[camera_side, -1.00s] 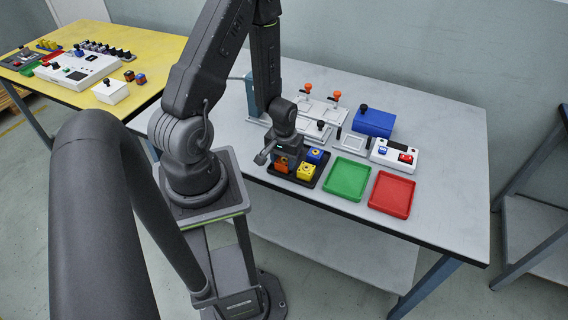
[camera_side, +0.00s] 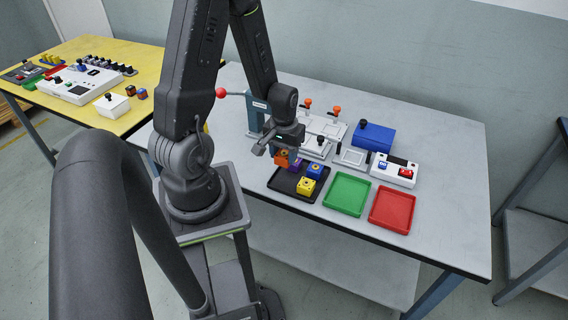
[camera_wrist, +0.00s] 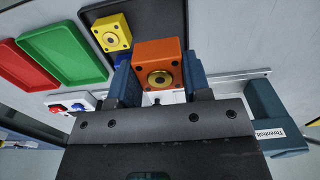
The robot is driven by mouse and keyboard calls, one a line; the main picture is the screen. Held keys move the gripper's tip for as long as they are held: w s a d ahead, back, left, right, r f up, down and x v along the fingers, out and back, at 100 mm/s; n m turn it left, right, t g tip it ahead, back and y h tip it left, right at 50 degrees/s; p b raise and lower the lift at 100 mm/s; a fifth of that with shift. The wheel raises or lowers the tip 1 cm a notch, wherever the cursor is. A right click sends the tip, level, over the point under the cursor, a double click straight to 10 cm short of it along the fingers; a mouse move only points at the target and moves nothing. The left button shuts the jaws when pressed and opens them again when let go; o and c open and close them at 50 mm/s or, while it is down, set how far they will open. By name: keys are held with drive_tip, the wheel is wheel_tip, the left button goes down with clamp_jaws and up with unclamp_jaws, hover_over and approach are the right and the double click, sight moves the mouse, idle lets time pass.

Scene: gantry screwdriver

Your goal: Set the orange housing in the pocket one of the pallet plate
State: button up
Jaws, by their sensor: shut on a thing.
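The orange housing (camera_side: 281,161) is between the jaws of my gripper (camera_side: 283,153), held above the black tray (camera_side: 281,184). In the wrist view the orange housing (camera_wrist: 158,54) sits between the two blue-grey fingers of my gripper (camera_wrist: 158,78), its round brass-coloured centre showing. A light plate with orange-knobbed clamps (camera_side: 326,126), seemingly the pallet plate, lies behind my gripper. My arm partly covers it, and I cannot tell which pocket is pocket one.
The black tray holds a yellow housing (camera_side: 306,187), a blue housing (camera_side: 314,170) and a purple one. Green (camera_side: 347,195) and red (camera_side: 393,208) trays stand to the right. A blue box (camera_side: 373,137) and white button box (camera_side: 394,171) are behind. A red-knobbed press (camera_side: 256,112) stands left.

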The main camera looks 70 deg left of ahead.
drive_tip(key=shift+r, duration=0.5)
drive_tip(key=shift+w+a+r, duration=0.2)
drive_tip(key=shift+w+a, duration=0.05)
drive_tip(key=w+a, duration=1)
drive_tip(key=a, duration=0.3)
hover_over(303, 122)
wheel_tip(303, 122, down, 2)
drive_tip(key=shift+a+f, duration=0.15)
drive_tip(key=shift+f, duration=2.55)
drive_tip(key=shift+f, duration=0.7)
drive_tip(key=o, duration=1.3)
drive_tip(key=shift+c, duration=0.2)
